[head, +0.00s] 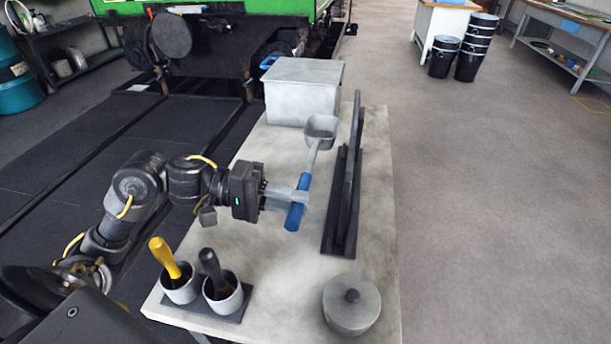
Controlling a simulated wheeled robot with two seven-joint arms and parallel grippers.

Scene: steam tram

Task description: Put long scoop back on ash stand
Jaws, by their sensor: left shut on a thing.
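I cannot tell how high the scoop is above the table top. A dark stand (341,200), a long base with an upright dark board, stands just right of the scoop; it is probably the ash stand. The scoop is apart from it in the picture. My right gripper is not in view.
The grey table (245,305) also holds a grey lidded box (303,92) at the back, a round lidded pot (351,304) front right, and two cups (222,294) with yellow-handled and black-handled tools front left. Bare table lies around the gripper.

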